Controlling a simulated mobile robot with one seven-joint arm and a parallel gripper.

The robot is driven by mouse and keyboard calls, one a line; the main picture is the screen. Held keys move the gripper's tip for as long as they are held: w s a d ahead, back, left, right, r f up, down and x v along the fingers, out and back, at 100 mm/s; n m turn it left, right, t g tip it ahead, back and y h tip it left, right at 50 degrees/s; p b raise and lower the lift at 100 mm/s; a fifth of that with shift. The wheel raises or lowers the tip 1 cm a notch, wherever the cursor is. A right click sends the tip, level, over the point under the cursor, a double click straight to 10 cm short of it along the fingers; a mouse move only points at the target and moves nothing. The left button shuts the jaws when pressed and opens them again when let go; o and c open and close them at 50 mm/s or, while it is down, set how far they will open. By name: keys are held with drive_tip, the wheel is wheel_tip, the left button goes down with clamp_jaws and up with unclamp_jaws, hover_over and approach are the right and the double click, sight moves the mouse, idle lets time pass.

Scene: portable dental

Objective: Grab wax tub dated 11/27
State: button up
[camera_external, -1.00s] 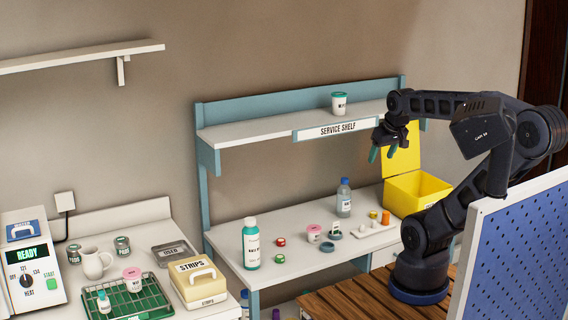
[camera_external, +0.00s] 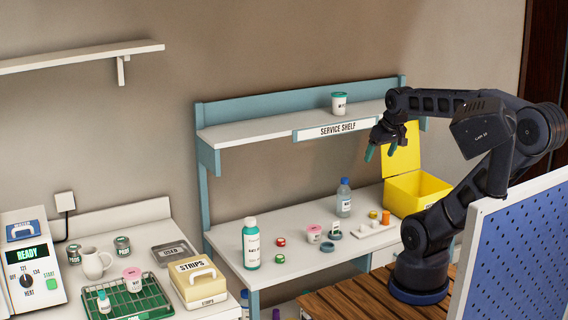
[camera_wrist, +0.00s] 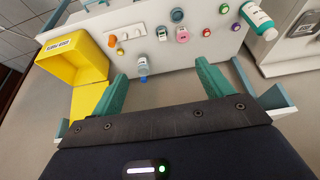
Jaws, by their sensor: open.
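Several white tubs are candidates; their dates are too small to read. A tub with a pink lid (camera_external: 314,234) stands on the white desk and also shows in the wrist view (camera_wrist: 182,36). A tub with a teal lid (camera_external: 339,104) stands on the service shelf. Another pink-lidded tub (camera_external: 133,281) stands in the green rack at the left. My gripper (camera_external: 380,152) is open and empty, in front of the right end of the shelf and above the desk. Its two teal fingers are spread apart in the wrist view (camera_wrist: 161,75).
The service shelf (camera_external: 250,132) overhangs the desk. A blue pegboard (camera_external: 525,255) rises at the right. The upper left shelf (camera_external: 80,57) is empty.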

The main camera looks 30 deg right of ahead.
drive_tip(key=w+a+r+n+g+y, duration=0.1)
drive_tip(key=w+a+r+n, duration=0.15)
drive_tip(key=w+a, duration=0.55)
drive_tip(key=w+a+r+n+g, duration=0.1)
drive_tip(key=w+a+r, duration=0.3)
drive_tip(key=w+a, duration=0.45)
drive_tip(key=w+a+f+n+g, duration=0.15)
drive_tip(key=w+a, duration=0.25)
drive_tip(key=a, duration=0.7)
drive_tip(key=w+a+f+n+t, duration=0.1)
drive_tip(key=w+a+n, duration=0.15)
drive_tip(key=a, duration=0.85)
drive_tip(key=n+g+h, duration=0.1)
drive_tip(key=n+g, duration=0.1)
drive_tip(key=n, duration=0.3)
hover_over(132, 271)
drive_tip(key=shift+m, duration=0.25)
drive_tip(key=f, duration=2)
drive_tip(key=shift+d, duration=0.4)
drive_tip(key=shift+s+a+f, duration=0.1)
drive_tip(key=shift+s+f, duration=0.05)
drive_tip(key=shift+f, duration=0.3)
wheel_tip(132, 271, down, 5)
drive_tip(key=shift+r, duration=0.1)
drive_tip(key=shift+a+f, duration=0.2)
drive_tip(key=shift+f, duration=1.1)
drive_tip(key=shift+a+f, duration=0.15)
drive_tip(key=shift+f, duration=1.15)
